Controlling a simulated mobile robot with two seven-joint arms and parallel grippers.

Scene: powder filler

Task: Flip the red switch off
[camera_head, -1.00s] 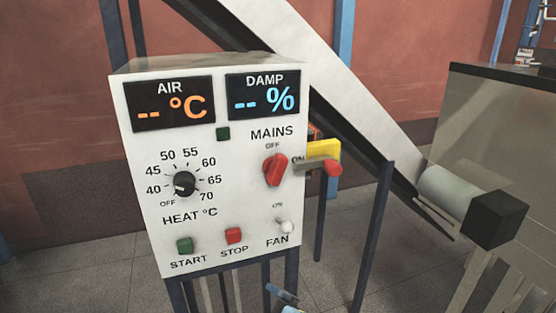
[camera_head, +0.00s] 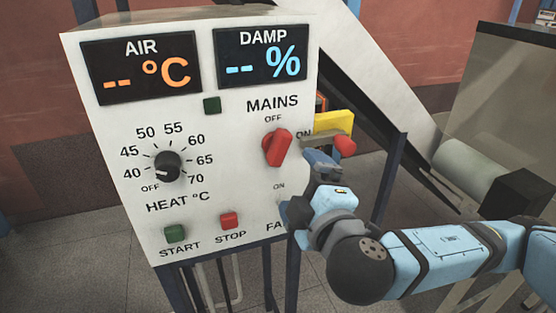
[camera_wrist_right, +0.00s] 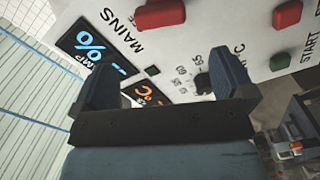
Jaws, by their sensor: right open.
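The red switch (camera_head: 277,147) is a rotary knob under the MAINS label on the white control panel (camera_head: 120,215). In the right wrist view the red switch (camera_wrist_right: 160,14) shows at the top, beyond the open, empty fingers (camera_wrist_right: 163,82). The fan toggle is hidden behind my right gripper in the head view. My left gripper is not in view.
A yellow block (camera_head: 334,122) with a red-tipped lever (camera_head: 345,146) sticks out at the panel's right side, close above my gripper. The black heat knob (camera_head: 167,166), green start button (camera_head: 175,233) and red stop button (camera_head: 229,220) are on the panel. A sloping chute (camera_head: 385,95) stands behind.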

